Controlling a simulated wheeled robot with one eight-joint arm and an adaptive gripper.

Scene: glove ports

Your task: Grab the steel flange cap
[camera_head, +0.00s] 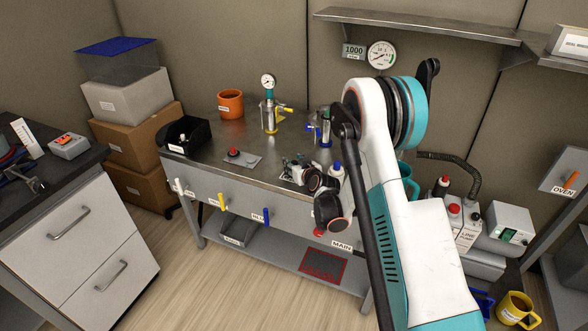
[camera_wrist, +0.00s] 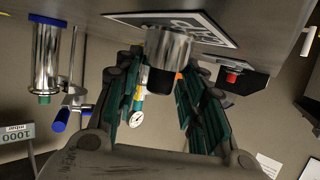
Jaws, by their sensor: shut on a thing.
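The steel flange cap (camera_wrist: 168,44) shows in the wrist view as a shiny steel cylinder with a dark end facing the camera. It is at a printed plate (camera_wrist: 190,27) on the bench top; whether it touches the plate is unclear. My gripper (camera_wrist: 165,66) has its two green-padded fingers on either side of the cap and is shut on it. In the head view my gripper (camera_head: 299,170) is low over the front right of the steel bench (camera_head: 215,152).
Coloured valve handles line the bench front. A shelf (camera_head: 430,24) hangs above.

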